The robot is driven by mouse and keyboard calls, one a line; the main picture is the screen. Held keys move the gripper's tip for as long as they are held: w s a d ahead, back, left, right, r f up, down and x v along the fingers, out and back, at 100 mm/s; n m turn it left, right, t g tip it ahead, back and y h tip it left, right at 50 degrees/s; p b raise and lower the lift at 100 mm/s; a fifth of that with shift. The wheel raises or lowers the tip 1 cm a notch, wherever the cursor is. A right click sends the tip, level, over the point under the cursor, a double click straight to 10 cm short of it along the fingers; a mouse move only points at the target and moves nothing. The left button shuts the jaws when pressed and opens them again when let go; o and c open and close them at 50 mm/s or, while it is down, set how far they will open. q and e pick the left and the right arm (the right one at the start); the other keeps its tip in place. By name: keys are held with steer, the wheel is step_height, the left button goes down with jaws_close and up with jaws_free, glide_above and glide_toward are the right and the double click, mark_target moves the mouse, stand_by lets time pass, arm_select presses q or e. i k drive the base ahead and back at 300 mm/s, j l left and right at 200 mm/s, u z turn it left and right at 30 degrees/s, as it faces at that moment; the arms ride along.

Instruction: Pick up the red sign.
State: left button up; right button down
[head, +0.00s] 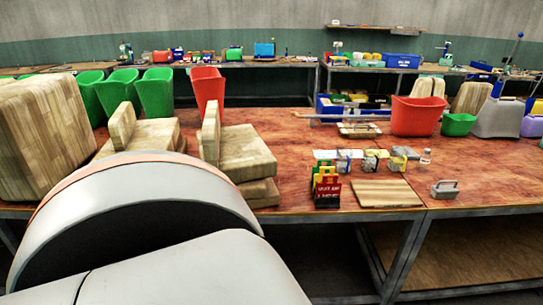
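A red sign (327,194) with pale lettering stands near the front edge of the wooden workbench (294,192), right of the picture's middle. Yellow and green signs stand close behind it, partly overlapping one another. Whether they touch the red sign, I cannot tell. A large white-grey link of my own arm fills the lower left and hides part of the bench. Neither of my grippers is in view.
A flat wooden board (386,193) lies right of the signs, then a grey metal block (445,189). Stacked wooden blocks (243,152) stand to the left. Small boxes lie behind the signs. A red bin (418,116) and a green bin (458,125) stand farther back.

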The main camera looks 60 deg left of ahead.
mark_target(324, 189)
steer(key=u, duration=1.6)
